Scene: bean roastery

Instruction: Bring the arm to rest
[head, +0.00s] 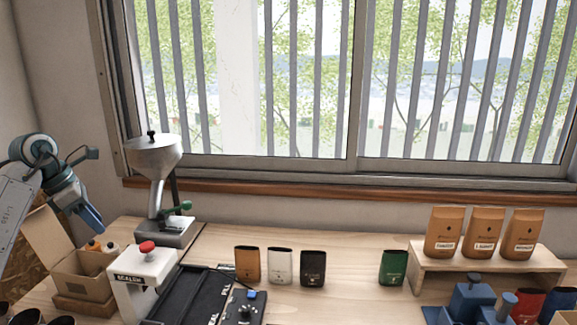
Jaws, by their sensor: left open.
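My left arm comes in from the left edge in the head view. Its gripper (90,218) points down and to the right, above the open cardboard box (82,274) and left of the grinder. The gripper is open, and I see nothing between its fingers. It appears apart from the box and the grinder. My right gripper is not in the view.
A grinder with a metal hopper (154,155) stands by the window. A sealer with a red knob (147,248) is in front of it. Orange, white, black and green pouches (393,266) stand mid-table. Brown bags (483,234) stand on a wooden riser (486,264) at right.

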